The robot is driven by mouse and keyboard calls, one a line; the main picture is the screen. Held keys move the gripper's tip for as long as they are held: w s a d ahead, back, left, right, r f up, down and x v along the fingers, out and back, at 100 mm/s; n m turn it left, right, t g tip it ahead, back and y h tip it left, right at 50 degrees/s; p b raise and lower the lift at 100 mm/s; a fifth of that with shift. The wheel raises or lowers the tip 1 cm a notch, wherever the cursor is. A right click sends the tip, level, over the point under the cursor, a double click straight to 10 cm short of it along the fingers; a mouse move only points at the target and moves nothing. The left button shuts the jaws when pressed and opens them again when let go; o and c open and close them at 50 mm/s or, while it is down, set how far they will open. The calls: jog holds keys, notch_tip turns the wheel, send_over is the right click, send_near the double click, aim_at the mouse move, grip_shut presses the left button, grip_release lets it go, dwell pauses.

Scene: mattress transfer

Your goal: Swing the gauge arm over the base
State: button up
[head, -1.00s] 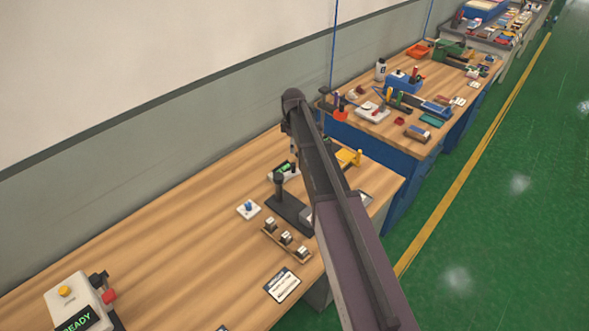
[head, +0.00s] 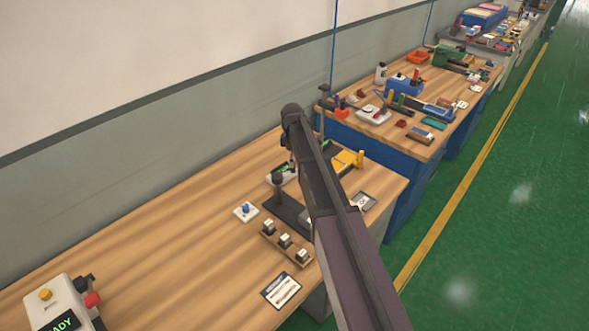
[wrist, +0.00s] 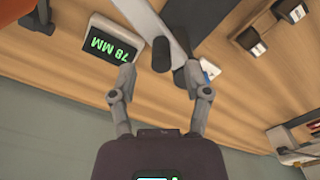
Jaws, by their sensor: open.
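The gauge has a dark flat base (head: 289,218) on the wooden bench, with an upright black post and knob (head: 279,182) at its left end. In the wrist view the black knob (wrist: 161,56) stands between the fingertips of my gripper (wrist: 160,74), which is open, with a gap on both sides. A pale grey bar (wrist: 143,20), perhaps the gauge arm, runs up-left from near the knob, beside the dark base (wrist: 190,25). A display reading 78 MM (wrist: 103,40) lies left of the knob. My arm hides part of the gauge in the head view.
A white block with a blue knob (head: 246,211) sits left of the base. A wooden rack (head: 271,247) with small blocks is in front. A control box (head: 58,306) stands at lower left. A yellow fixture (head: 348,160) is beyond my arm. The bench's left middle is clear.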

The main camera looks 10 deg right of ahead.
aim_at(296, 169)
jog(key=shift+f+b, duration=1)
jog(key=shift+f, duration=0.3)
grip_shut()
jog(key=shift+d, duration=0.2)
